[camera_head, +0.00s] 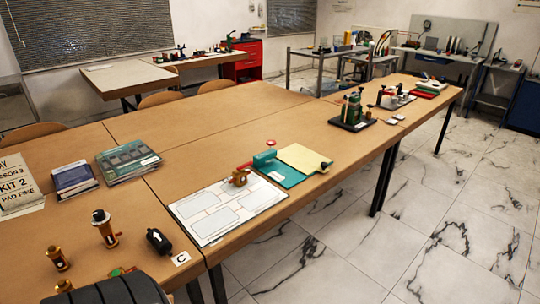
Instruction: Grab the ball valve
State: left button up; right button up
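A small brass fitting (239,177) with a red lever-like part beside it sits on the upper edge of a white sheet with printed boxes (222,212). It looks most like the ball valve, but it is small and I cannot be sure. Other brass fittings stand at the near left: a taller one with a dark top (104,228) and shorter ones (57,258), (64,286). A green and red piece (118,271) is partly hidden at the bottom. Neither of my grippers shows.
A black part with a white arrow (158,240) lies by a card marked C (181,258). A black ribbed object (105,291) fills the bottom left edge. Books (128,159) lie behind; a teal folder (278,170) lies right of the sheet. The table's middle is clear.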

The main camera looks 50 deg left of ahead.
aim_at(238, 179)
jog(key=i+u, duration=0.15)
jog(key=i, duration=0.3)
jog(key=i+l+u, duration=0.15)
jog(key=i, duration=0.25)
jog(key=i+l+u, duration=0.15)
jog(key=i, duration=0.3)
